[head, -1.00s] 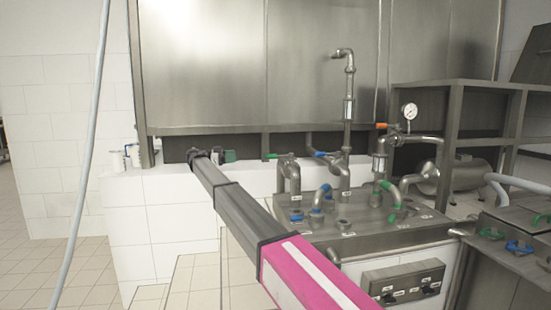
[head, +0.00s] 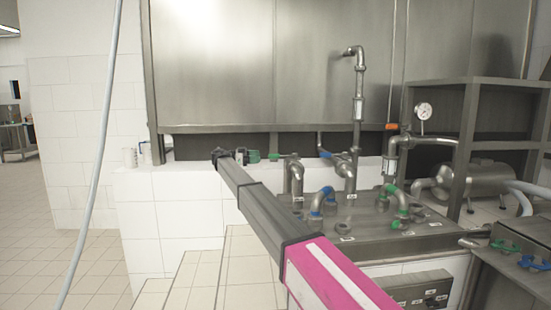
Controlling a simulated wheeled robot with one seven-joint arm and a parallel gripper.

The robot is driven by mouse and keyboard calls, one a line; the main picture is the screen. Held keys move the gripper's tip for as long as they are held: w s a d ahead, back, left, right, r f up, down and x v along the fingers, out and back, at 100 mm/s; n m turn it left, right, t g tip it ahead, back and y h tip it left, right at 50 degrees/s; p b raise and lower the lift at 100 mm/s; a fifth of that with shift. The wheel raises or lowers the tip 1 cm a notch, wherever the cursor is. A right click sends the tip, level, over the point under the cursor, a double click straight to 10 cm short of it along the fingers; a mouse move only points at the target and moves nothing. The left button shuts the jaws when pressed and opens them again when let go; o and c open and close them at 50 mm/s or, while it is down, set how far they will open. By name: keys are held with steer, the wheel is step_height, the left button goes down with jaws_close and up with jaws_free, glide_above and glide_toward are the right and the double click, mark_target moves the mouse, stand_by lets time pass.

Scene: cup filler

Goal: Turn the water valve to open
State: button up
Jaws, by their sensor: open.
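Several valves with coloured handles sit on the metal pipework; none is readable as the water valve. A green-handled valve (head: 285,156) and a blue-handled valve (head: 326,154) are on the upright pipes at the back. An orange handle (head: 391,127) is higher on the right. My pink and dark arm reaches forward from the lower right. My gripper (head: 240,156) is small at its far end, open, left of the green-handled valve and apparently apart from it. A small green part (head: 254,156) shows just beside the gripper; whether they touch cannot be told.
A metal deck (head: 400,236) carries bent pipes with blue and green ends. A pressure gauge (head: 424,110) and a steel tank (head: 474,181) are at the right. A large steel cabinet (head: 270,60) hangs above the white tiled ledge (head: 150,215). A grey hose (head: 98,160) hangs at left.

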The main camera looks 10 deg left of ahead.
mark_target(274, 156)
steer(key=x, duration=0.9)
jaws_close()
